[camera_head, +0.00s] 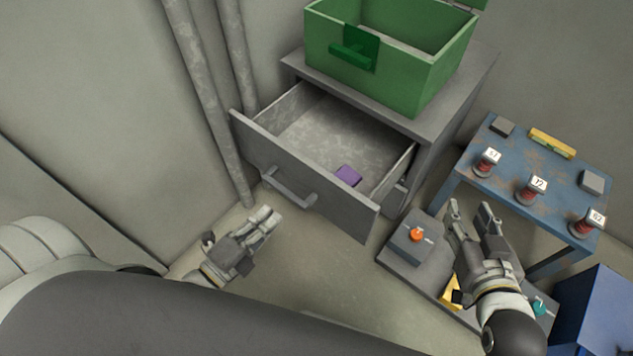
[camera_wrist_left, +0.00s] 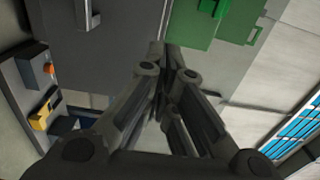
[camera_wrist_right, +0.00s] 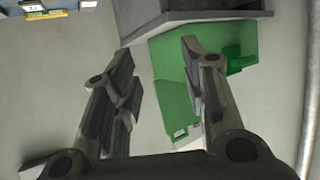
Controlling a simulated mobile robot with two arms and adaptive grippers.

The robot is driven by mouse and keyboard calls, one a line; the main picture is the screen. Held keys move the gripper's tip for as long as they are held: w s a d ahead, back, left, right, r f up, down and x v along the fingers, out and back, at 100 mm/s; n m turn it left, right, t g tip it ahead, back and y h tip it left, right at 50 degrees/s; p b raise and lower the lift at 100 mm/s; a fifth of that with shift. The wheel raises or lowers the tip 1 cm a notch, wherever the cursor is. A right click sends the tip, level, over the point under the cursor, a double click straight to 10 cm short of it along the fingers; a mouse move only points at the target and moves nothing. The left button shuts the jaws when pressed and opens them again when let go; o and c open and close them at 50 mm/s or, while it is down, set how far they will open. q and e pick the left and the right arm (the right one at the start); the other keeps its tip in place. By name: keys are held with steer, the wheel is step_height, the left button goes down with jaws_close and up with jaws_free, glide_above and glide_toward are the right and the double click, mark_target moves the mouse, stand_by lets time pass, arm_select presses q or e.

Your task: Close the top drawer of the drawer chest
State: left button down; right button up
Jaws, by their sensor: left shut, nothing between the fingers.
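The grey drawer chest (camera_head: 440,122) stands at the back centre in the head view. Its top drawer (camera_head: 335,207) is pulled far out, with a bar handle (camera_head: 290,190) on its front. A small purple block (camera_head: 347,176) lies inside the drawer. My left gripper (camera_head: 270,215) is shut and empty, in front of the drawer front and below its left part in the picture. In the left wrist view its fingers (camera_wrist_left: 168,55) are together, with a grey panel and a handle (camera_wrist_left: 88,15) beyond. My right gripper (camera_head: 468,210) is open and empty, right of the drawer, near the blue table.
An open green box (camera_head: 380,85) sits on the chest. A blue table (camera_head: 510,187) with numbered red items stands at right. A low grey platform (camera_head: 395,252) with an orange knob (camera_head: 416,233) lies below it. Pipes (camera_head: 205,85) run along the wall behind the drawer's left side.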

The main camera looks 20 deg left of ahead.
arm_select(q)
steer(key=b, duration=0.1)
glide_toward(315, 171)
steer(key=w, duration=0.1)
steer(key=b+x, duration=0.1)
steer(key=x, duration=0.4)
steer(key=shift+d, duration=0.15)
steer(key=shift+w+d+b, duration=0.2)
steer(key=shift+w+b, duration=0.1)
steer(key=shift+w, duration=0.3)
arm_select(e)
step_height(315, 171, up, 11)
steer(key=w+a+t+y, duration=0.2)
steer(key=t, duration=0.4)
steer(key=shift+a+r+t, duration=0.15)
steer(key=shift+t, duration=0.15)
